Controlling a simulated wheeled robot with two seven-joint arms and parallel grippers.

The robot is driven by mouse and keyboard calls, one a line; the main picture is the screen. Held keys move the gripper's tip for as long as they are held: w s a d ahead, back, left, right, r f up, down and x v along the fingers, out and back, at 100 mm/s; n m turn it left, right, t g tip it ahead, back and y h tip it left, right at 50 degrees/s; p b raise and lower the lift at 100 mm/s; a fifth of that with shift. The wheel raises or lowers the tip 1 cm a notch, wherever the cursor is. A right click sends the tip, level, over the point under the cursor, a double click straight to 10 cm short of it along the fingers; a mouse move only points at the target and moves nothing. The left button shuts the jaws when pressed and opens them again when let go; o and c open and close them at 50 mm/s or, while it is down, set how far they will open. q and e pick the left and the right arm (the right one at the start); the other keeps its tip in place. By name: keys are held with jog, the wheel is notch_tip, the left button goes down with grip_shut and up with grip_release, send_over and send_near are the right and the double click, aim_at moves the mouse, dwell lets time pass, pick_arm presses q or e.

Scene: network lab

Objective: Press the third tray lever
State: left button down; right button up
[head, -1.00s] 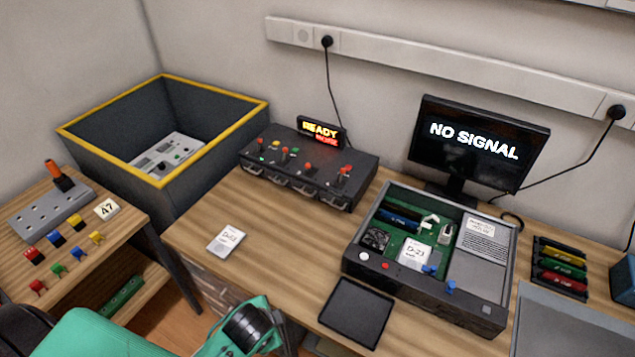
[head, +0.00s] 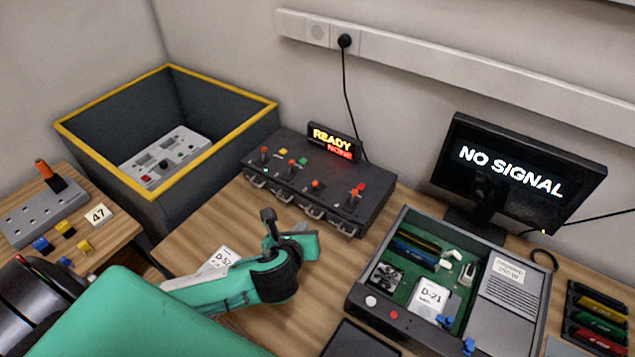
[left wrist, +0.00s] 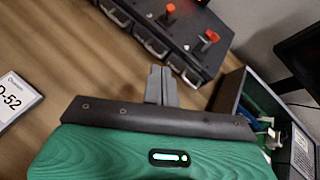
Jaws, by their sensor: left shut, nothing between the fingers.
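A dark tray unit (head: 335,200) stands at the back of the desk, with metal handles along its front and red-topped levers and coloured buttons on top. Red levers show at its left (head: 264,151), middle (head: 316,184) and right (head: 357,189). I cannot tell for certain which lever belongs to the third tray. My left gripper (head: 267,215) is shut and empty, in front of the unit and apart from it. In the left wrist view the closed fingers (left wrist: 160,86) point toward the unit's front (left wrist: 160,42). My right gripper is out of view.
A sign (head: 333,142) behind the unit reads READY and NONE. An open computer case (head: 400,330) and a NO SIGNAL monitor (head: 510,175) stand to the right. A drive marked D-52 (head: 222,257) lies partly behind my left arm. A yellow-rimmed bin (head: 100,170) is at left.

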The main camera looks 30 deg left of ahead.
pick_arm(q)
jog(key=shift+w+a+r+m, duration=0.1)
jog(key=shift+w+r+m, duration=0.25)
jog(key=shift+w+m, duration=0.2)
jog(key=shift+s, duration=0.1)
jog(key=p, duration=0.2)
send_near(317, 185)
jog(key=w+f, duration=0.2)
jog(key=f, duration=0.1)
jog(key=w+a+f, duration=0.1)
jog(key=f, duration=0.1)
jog(key=shift+w, duration=0.3)
jog(key=shift+w+a+r, duration=0.15)
jog(key=shift+w+a, duration=0.1)
jog(key=shift+w, duration=0.35)
